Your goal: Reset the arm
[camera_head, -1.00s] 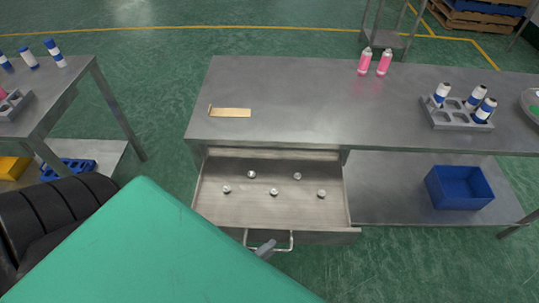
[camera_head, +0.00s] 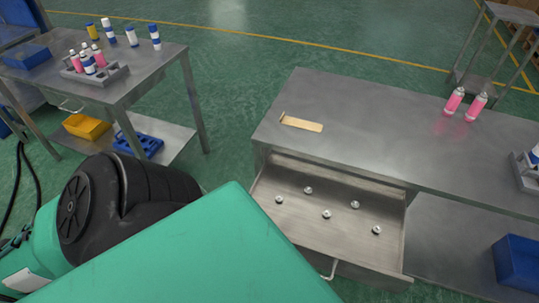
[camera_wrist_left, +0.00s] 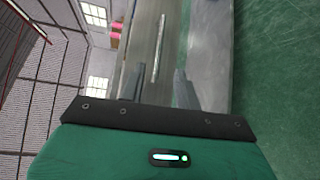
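My left arm's green link fills the lower middle of the head view and hides my left gripper there. In the left wrist view my left gripper (camera_wrist_left: 158,88) shows two dark fingers standing apart, with no object seen between them. Steel furniture with a pale bar lies beyond them. The open drawer (camera_head: 290,233) holds several small metal valve caps, and its handle (camera_head: 331,272) is partly hidden by my arm. My right gripper is in neither view.
The main steel table (camera_head: 370,110) carries a wooden strip (camera_head: 301,124) and two pink bottles (camera_head: 454,101). A left table (camera_head: 160,63) carries a grey rack (camera_head: 111,76) with bottles. A blue bin (camera_head: 518,262) sits at lower right. Green floor lies between the tables.

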